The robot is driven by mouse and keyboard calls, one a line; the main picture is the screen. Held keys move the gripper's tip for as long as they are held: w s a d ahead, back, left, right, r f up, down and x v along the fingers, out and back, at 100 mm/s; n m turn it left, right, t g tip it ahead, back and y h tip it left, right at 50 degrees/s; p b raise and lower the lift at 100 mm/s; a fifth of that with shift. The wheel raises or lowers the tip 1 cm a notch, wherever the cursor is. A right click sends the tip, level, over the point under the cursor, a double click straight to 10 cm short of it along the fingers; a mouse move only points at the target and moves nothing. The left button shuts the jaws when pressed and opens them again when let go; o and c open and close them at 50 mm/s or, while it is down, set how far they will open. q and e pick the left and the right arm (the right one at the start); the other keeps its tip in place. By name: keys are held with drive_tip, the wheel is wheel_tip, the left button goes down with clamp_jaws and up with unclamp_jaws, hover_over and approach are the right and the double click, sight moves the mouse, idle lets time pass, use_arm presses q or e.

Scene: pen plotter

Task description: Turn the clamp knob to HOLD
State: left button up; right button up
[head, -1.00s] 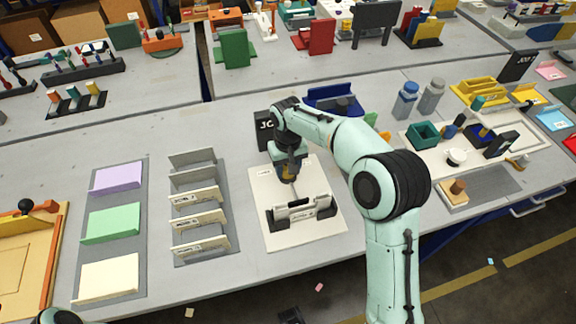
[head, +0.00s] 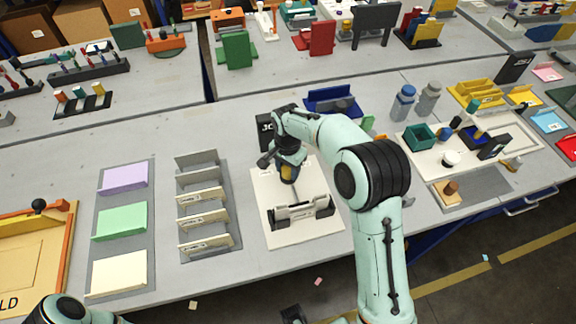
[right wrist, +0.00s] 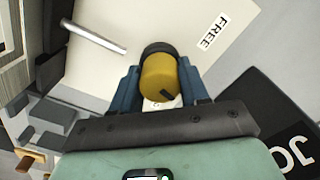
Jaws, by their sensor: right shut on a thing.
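The clamp knob (right wrist: 158,76) is a yellow cylinder on a dark round base, with a dark pointer mark on its top. My right gripper (right wrist: 159,84) is shut on it, with one blue finger on each side. In the head view the right gripper (head: 289,166) points down at the plotter's pale plate (head: 270,232), and the knob is mostly hidden.
A black-and-white clamp bar (head: 298,211) lies on the plate just in front of the gripper. A grey rack with upright dividers (head: 204,221) stands to the left. A black sign (head: 265,130) stands close behind the gripper.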

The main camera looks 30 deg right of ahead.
use_arm(q)
drive_tip(key=shift+w+r+p, duration=0.25)
drive_tip(key=shift+r+p, duration=0.25)
drive_tip(key=shift+r, duration=0.15)
drive_tip(key=shift+w+r+p, duration=0.25)
drive_tip(key=shift+r+p, duration=0.25)
drive_tip(key=shift+r, duration=0.1)
use_arm(e)
drive_tip(key=m, duration=0.5)
drive_tip(key=shift+w+r+m, duration=0.1)
drive_tip(key=shift+m, duration=0.3)
drive_tip(key=o, duration=1)
drive_tip(key=shift+o, duration=0.2)
use_arm(q)
drive_tip(key=shift+w+r+p, duration=0.25)
drive_tip(key=shift+r+p, duration=0.15)
drive_tip(key=shift+r, duration=0.1)
drive_tip(key=shift+w+r+p, duration=0.25)
drive_tip(key=shift+r+p, duration=0.15)
drive_tip(key=shift+r, duration=0.05)
use_arm(e)
wheel_tip(320, 180, up, 13)
drive_tip(key=shift+r, duration=0.15)
